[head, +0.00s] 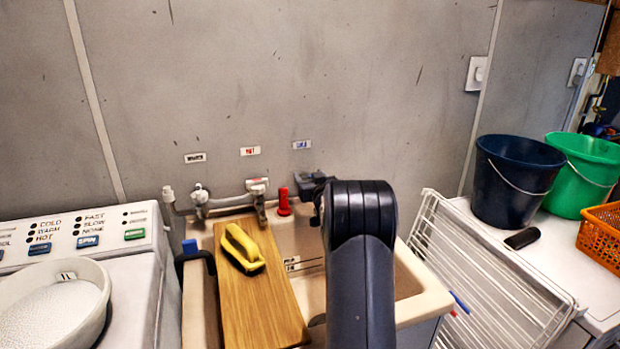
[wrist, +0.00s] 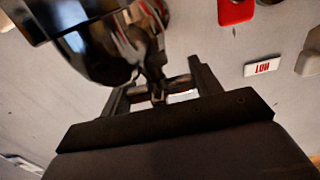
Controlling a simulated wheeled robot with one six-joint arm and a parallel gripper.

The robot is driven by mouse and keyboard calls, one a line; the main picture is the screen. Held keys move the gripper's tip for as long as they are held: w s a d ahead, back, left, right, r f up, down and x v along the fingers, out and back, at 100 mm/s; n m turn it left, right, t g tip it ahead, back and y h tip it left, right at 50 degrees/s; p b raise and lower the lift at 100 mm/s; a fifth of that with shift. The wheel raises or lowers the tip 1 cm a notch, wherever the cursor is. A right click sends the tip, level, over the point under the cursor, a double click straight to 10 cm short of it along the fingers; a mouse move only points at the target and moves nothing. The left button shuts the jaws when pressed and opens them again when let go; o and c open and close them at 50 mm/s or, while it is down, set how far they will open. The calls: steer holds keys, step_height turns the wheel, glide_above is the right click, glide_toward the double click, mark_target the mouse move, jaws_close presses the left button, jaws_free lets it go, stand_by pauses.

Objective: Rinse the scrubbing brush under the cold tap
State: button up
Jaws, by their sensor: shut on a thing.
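The yellow scrubbing brush (head: 242,248), with a dark underside, lies on a wooden board (head: 262,305) across the left of the sink. My gripper (head: 316,186) is at the wall below the blue cold label (head: 302,144), to the right of and apart from the brush. In the wrist view its fingers (wrist: 158,93) are closed around a small metal part of the cold tap; the jaws and arm hide most of that tap. The red tap handle (head: 284,203) stands just left of my gripper and also shows in the wrist view (wrist: 236,10).
The beige sink (head: 420,292) shows right of the board, partly behind my arm. A white drying rack (head: 490,275) leans at its right. A washing machine (head: 85,235) stands left. Dark (head: 512,185) and green (head: 590,172) buckets and an orange basket (head: 602,235) stand right.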

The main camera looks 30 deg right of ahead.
steer(key=shift+r+n+y+p, duration=0.3)
steer(key=shift+y+p, duration=0.1)
steer(key=shift+p, duration=0.6)
steer(key=n+y+p, duration=0.1)
steer(key=y+p, duration=0.1)
steer(key=p, duration=0.1)
steer(key=shift+t, duration=0.3)
steer(key=shift+a+f+n+y+p, duration=0.1)
steer(key=shift+f+n+y+p, duration=0.05)
steer(key=shift+n+y+p, duration=0.5)
steer(key=shift+a+f+n+y+p, duration=0.1)
steer(key=shift+n+y+p, duration=0.3)
steer(key=shift+y, duration=0.35)
steer(key=o, duration=1)
steer(key=s, duration=0.3)
steer(key=s+b, duration=0.1)
steer(key=s, duration=0.3)
steer(key=s+b, duration=0.1)
steer(key=s, duration=0.2)
steer(key=shift+s+d, duration=0.3)
steer(key=shift+s, duration=0.1)
steer(key=shift+w, duration=0.15)
